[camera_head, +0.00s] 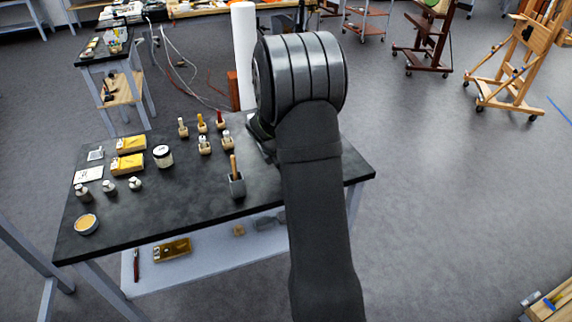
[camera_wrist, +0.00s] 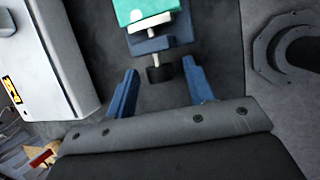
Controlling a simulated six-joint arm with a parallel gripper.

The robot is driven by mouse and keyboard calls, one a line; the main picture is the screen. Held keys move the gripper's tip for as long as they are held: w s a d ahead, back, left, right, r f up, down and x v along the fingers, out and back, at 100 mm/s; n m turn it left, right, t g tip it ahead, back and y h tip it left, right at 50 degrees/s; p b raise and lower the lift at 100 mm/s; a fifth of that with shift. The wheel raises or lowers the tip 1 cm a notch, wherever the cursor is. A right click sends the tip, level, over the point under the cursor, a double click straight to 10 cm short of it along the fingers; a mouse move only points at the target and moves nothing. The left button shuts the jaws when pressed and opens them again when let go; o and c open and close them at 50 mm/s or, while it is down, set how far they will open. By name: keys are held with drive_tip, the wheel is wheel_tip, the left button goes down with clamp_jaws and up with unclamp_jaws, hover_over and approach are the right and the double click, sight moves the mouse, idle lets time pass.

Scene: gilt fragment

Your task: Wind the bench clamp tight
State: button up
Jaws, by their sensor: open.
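In the wrist view, the bench clamp (camera_wrist: 162,43) is a dark blue body with a short metal screw and a black knob (camera_wrist: 160,74) facing my gripper. A teal piece (camera_wrist: 135,9) with a pale round spot sits at its far side, partly cut off by the top edge. My gripper (camera_wrist: 160,68) is open, its two blue fingers on either side of the knob in the picture, with clear gaps. I cannot tell whether the fingers are at the knob's height. In the head view, my arm hides the clamp and gripper.
The dark bench (camera_head: 140,215) holds a jar (camera_head: 162,156), yellow packs (camera_head: 128,164), small bottles, a dish (camera_head: 86,224) and a brush holder (camera_head: 237,187). A pale box (camera_wrist: 50,60) stands left in the wrist view. The bench's front middle is clear.

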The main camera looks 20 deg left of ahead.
drive_tip(key=shift+c, duration=0.2)
drive_tip(key=c, duration=1)
drive_tip(key=shift+o, duration=0.2)
drive_tip(key=shift+d+m+t+y, duration=0.15)
drive_tip(key=shift+m+t+y, duration=0.05)
drive_tip(key=shift+t+y, duration=0.5)
drive_tip(key=shift+d+m+t+y, duration=0.2)
drive_tip(key=shift+t+y, duration=0.3)
drive_tip(key=shift+t, duration=0.3)
drive_tip(key=shift+s+a+y, duration=0.1)
drive_tip(key=shift+s+y, duration=0.05)
drive_tip(key=shift+y, duration=0.15)
drive_tip(key=o, duration=1)
drive_tip(key=shift+s+f, duration=0.1)
drive_tip(key=v, duration=1.7)
drive_tip(key=shift+s, duration=0.35)
drive_tip(key=shift+w, duration=0.1)
